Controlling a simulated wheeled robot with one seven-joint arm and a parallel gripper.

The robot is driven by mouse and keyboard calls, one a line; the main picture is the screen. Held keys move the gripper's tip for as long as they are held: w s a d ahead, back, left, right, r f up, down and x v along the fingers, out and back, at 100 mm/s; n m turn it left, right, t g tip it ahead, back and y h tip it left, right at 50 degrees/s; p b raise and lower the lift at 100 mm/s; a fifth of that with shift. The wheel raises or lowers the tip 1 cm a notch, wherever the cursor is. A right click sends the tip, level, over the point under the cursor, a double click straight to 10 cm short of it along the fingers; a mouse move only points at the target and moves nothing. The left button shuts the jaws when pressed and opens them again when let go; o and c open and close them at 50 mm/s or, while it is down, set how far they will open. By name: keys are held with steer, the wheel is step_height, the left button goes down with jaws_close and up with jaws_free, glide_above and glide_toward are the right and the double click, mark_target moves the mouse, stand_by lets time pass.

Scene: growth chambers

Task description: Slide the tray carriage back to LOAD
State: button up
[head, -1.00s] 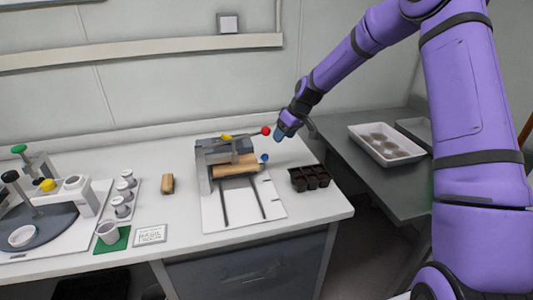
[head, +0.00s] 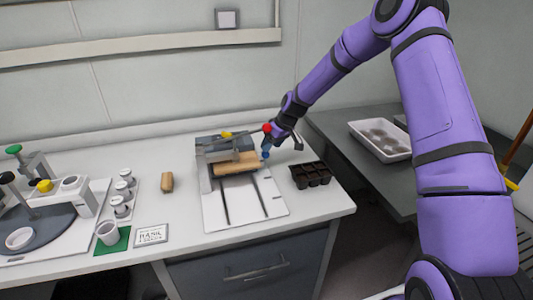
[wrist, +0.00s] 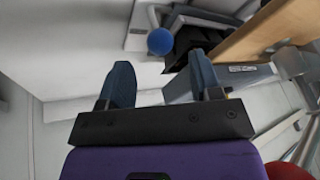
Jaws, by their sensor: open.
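The tray carriage (head: 237,163) is a tan block on a white base plate (head: 215,210) with two dark slots. It sits at the back end of the slots, under a grey frame (head: 208,148). A blue ball knob (head: 265,155) stands at its right side; the knob also shows in the wrist view (wrist: 161,41). A red ball (head: 267,128) tops a lever on the frame. My gripper (head: 272,146) is right by the blue knob. In the wrist view my gripper (wrist: 162,85) has its blue fingers apart with nothing between them, and the knob lies beyond them.
A black cell tray (head: 310,175) stands right of the base plate. A tan block (head: 167,182), several small cups (head: 124,190) and a labelled card (head: 150,235) lie to the left. A white tray (head: 380,138) rests on the grey side table. The front of the base plate is clear.

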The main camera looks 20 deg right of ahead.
steer(key=shift+x, duration=2.35)
jaws_close()
